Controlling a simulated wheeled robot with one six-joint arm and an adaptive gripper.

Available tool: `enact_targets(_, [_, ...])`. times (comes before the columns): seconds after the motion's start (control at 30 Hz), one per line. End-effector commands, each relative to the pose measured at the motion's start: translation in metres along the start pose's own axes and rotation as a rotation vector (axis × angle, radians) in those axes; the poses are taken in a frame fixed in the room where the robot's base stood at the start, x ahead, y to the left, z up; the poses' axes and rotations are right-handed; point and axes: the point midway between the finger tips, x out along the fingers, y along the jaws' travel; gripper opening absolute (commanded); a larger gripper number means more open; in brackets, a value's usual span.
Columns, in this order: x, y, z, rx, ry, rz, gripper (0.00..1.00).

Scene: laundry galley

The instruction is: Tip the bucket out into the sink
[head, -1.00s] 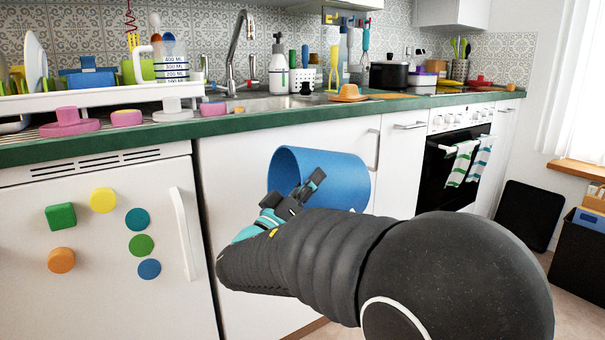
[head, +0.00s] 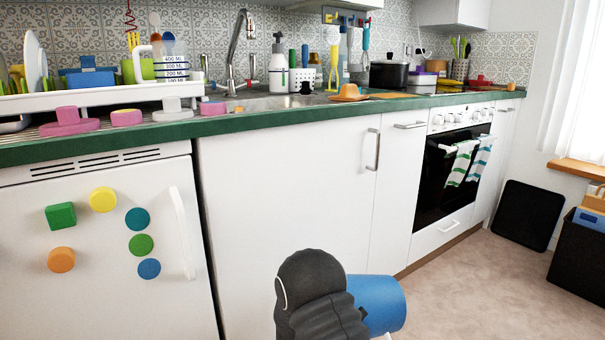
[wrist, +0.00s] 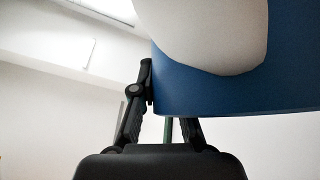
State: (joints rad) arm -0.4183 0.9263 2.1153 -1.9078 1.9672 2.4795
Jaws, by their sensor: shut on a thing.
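The blue bucket (head: 382,302) is low in the head view, in front of the white cabinet, well below the counter. It looks tilted onto its side, and my arm covers its left part. My gripper (wrist: 162,108) is shut on the bucket in the wrist view, where the blue wall (wrist: 205,97) fills the upper right. A pale rounded shape (wrist: 215,35) overlaps the bucket there; I cannot tell what it is. In the head view my fingers are hidden. The sink (head: 275,102) is set in the green-edged counter beside the tap (head: 237,55), its inside mostly hidden.
A soap bottle (head: 279,72) stands behind the sink. A white dish rack (head: 95,101) and pink items (head: 68,121) crowd the counter's left. An orange item (head: 349,93) lies to the right. A dark bin (head: 580,248) stands far right; floor before the oven (head: 447,180) is clear.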

Motion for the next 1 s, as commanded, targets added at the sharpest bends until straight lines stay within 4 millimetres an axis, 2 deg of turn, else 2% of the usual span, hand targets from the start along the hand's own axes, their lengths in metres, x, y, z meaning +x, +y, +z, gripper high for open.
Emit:
enact_targets(0.03, [-0.001, -0.002, 0.012, -0.006, -0.005, 0.007, 0.00])
enact_targets(0.1, [-0.002, -0.003, 0.024, -0.009, -0.010, 0.016, 0.00])
enact_targets(0.27, [-0.001, -0.003, 0.039, -0.015, -0.017, 0.030, 0.00])
enact_targets(1.0, [0.001, -0.002, 0.039, -0.016, -0.020, 0.033, 0.00])
